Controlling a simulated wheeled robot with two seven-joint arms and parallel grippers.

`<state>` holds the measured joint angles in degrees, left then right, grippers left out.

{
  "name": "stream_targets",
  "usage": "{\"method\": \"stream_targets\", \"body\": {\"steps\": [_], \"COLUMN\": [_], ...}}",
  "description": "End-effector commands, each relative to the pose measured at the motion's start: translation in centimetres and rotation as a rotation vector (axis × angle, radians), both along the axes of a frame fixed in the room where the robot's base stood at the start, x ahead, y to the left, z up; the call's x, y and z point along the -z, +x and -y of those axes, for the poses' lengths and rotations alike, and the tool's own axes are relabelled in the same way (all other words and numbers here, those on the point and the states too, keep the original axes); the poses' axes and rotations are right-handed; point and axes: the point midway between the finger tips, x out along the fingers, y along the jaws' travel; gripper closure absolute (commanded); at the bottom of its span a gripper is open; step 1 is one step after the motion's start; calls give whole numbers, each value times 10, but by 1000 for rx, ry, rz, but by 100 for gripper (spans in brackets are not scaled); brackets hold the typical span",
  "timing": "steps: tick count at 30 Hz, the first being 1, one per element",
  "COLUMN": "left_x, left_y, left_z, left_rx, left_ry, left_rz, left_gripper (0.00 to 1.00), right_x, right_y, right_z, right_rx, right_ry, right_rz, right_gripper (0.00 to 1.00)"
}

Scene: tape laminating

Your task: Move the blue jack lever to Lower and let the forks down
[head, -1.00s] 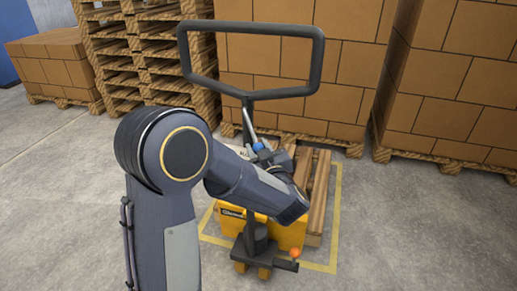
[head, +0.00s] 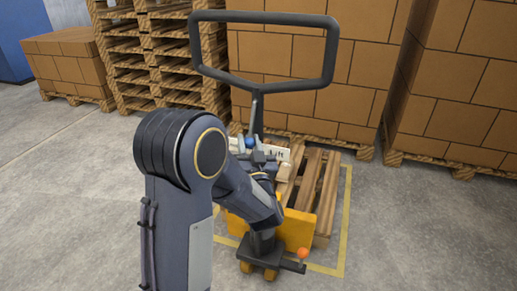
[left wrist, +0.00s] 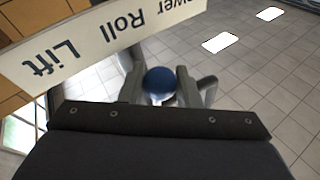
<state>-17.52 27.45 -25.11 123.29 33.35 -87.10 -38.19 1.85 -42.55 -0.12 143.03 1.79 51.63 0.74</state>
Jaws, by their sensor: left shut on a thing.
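My left gripper (head: 257,155) reaches the pallet jack's handle from the front and is shut on the blue lever knob (head: 249,142). In the left wrist view the round blue knob (left wrist: 160,82) sits between the two fingers. A white label plate (head: 285,153) is just behind the gripper. In the left wrist view the plate (left wrist: 95,40) reads Lift, Roll and a part-cut "ower", upside down. Which mark the lever points at I cannot tell. The forks are hidden under the wooden pallet (head: 325,200). My right gripper is out of view.
The black handle loop (head: 262,17) rises above the gripper. The yellow jack body (head: 300,224) and an orange knob (head: 303,253) are below. Stacked pallets (head: 150,60) and carton stacks (head: 300,65) stand behind. The floor on both sides is clear.

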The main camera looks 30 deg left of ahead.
Motion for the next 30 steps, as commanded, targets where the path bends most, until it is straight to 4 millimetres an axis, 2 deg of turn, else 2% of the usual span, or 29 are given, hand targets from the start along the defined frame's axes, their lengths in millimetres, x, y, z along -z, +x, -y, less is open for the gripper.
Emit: {"method": "stream_targets", "body": {"steps": [3,15,30], "left_x": [3,-6,-12], "left_y": [-3,-9,-11], "left_z": [-11,-37,-45], "left_rx": [-1,0,1], "left_ry": [102,361,448], "left_rz": [-27,-90,-110], "left_gripper": [100,100,100], "right_x": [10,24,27], "right_y": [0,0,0], "right_z": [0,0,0], "right_rx": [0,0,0], "right_ry": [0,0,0], "right_rz": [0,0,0], "right_gripper": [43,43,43]}}
